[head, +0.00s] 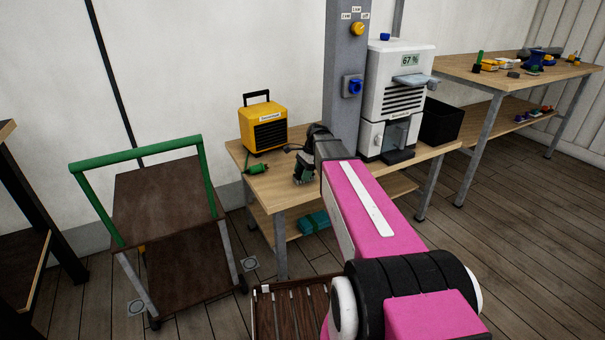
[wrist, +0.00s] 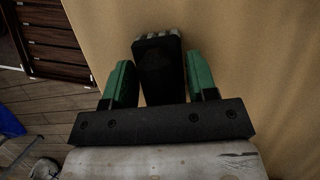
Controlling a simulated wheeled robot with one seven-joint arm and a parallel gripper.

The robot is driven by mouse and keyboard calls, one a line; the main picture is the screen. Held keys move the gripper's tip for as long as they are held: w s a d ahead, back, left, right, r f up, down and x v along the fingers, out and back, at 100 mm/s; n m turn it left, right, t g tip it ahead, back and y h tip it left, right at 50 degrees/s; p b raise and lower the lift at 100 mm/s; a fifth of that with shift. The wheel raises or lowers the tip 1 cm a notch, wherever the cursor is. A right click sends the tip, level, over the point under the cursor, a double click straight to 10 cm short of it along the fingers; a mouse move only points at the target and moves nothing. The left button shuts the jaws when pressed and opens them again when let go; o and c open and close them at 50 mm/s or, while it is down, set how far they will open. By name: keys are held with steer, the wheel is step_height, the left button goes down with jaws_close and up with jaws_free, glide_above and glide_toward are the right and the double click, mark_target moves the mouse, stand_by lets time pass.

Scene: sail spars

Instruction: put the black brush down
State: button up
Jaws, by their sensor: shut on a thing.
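My gripper (wrist: 160,82) has green fingers and is shut on the black brush (wrist: 160,72). The brush's dark body lies between the two fingers, and its pale bristle end (wrist: 157,33) points away from the gripper in the wrist view. Behind it is the tan top of the workbench (wrist: 240,60). In the head view my gripper (head: 304,172) is at the front part of the wooden workbench (head: 293,197), low over its top. The brush is hard to make out there, and I cannot tell whether it touches the bench.
A grey post (head: 344,80) rises behind. A green-handled cart (head: 160,215) stands left, a slatted brown crate (head: 285,308) in front.

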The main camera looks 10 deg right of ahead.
steer(key=shift+f, duration=0.15)
steer(key=o, duration=0.9)
steer(key=v, duration=1.2)
